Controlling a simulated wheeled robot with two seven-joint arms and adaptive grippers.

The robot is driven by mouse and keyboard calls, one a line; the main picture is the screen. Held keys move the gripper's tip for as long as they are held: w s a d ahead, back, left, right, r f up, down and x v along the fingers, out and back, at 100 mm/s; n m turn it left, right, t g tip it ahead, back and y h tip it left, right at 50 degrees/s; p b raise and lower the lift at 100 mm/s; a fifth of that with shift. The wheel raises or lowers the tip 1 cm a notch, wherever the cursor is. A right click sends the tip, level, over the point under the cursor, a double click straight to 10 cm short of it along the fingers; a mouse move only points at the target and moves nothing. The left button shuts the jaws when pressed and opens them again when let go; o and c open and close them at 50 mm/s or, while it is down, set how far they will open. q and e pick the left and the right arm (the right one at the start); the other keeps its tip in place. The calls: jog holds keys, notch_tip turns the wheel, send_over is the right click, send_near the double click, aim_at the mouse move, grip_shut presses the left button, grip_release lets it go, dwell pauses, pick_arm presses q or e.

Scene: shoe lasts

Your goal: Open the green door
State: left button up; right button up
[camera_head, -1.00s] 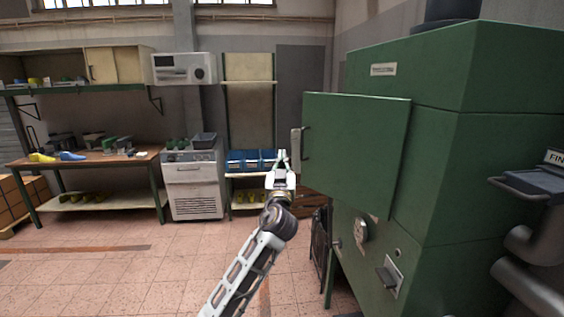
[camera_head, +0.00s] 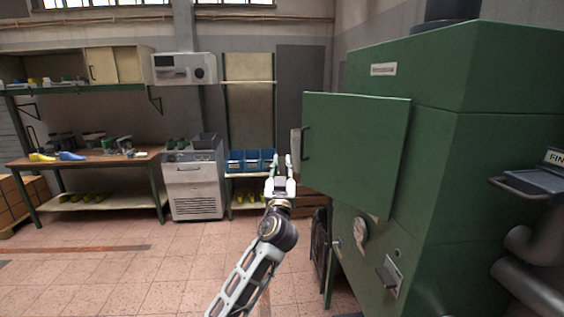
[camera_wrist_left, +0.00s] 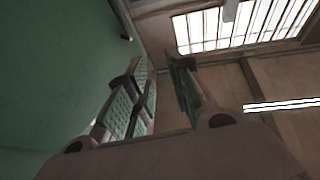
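The green door (camera_head: 356,152) is on the front of the large green machine (camera_head: 495,70). It stands swung out from the machine's front, with its panel facing me. A dark bar handle (camera_head: 306,143) is near its left edge, and a pale grey piece (camera_head: 295,142) sticks out at that edge. My left gripper (camera_head: 281,160) is open and empty, just left of the door's left edge and a little below the handle. In the left wrist view its padded fingers (camera_wrist_left: 163,85) are apart with nothing between them, and the green door surface (camera_wrist_left: 55,75) fills the left side. My right gripper is not in view.
A grey cabinet (camera_head: 194,185) and a shelf with blue bins (camera_head: 250,160) stand behind my left gripper. A workbench (camera_head: 95,161) with shoe lasts is at the far left. A dark tray (camera_head: 535,183) and grey pipes are at the right. The tiled floor (camera_head: 130,270) at left is clear.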

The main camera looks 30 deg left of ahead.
pick_arm(q)
jog(key=v, duration=0.9)
jog(key=shift+s, duration=0.2)
jog(key=shift+d+f, duration=0.1)
